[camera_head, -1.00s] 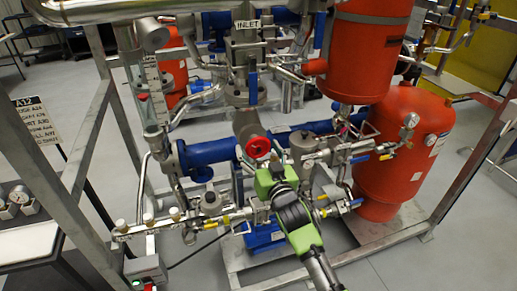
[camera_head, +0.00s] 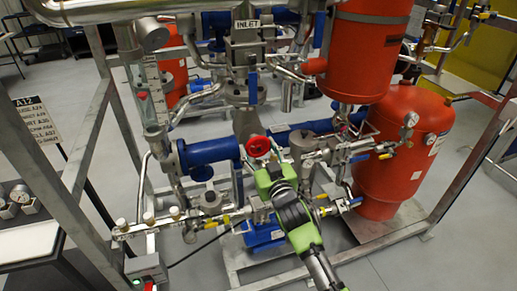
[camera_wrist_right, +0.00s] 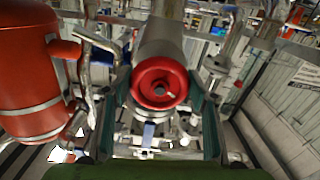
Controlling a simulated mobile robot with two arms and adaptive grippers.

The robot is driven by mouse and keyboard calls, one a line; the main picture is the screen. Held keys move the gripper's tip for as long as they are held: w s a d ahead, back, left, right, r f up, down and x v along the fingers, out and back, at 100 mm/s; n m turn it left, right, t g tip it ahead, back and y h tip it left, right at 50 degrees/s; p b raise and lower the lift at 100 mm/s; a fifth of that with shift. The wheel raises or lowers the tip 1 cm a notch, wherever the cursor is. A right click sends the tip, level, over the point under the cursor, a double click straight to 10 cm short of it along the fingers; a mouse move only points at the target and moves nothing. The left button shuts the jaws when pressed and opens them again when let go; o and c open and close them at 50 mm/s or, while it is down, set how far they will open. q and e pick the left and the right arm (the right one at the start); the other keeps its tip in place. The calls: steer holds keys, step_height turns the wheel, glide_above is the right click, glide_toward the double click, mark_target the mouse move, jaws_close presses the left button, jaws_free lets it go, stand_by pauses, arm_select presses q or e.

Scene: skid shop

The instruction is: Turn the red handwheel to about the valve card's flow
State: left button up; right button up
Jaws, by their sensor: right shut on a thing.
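A white card headed A12 (camera_head: 37,122) stands at the left. My left gripper is not in view.
A blue pipe (camera_head: 212,151) runs left of the wheel. Yellow-handled valves and thin pipes lie below and right of it. Red tanks (camera_head: 392,150) stand at the right. Grey frame posts (camera_head: 95,110) flank the pipework.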

steer(key=o, duration=1.1)
steer(key=v, duration=1.2)
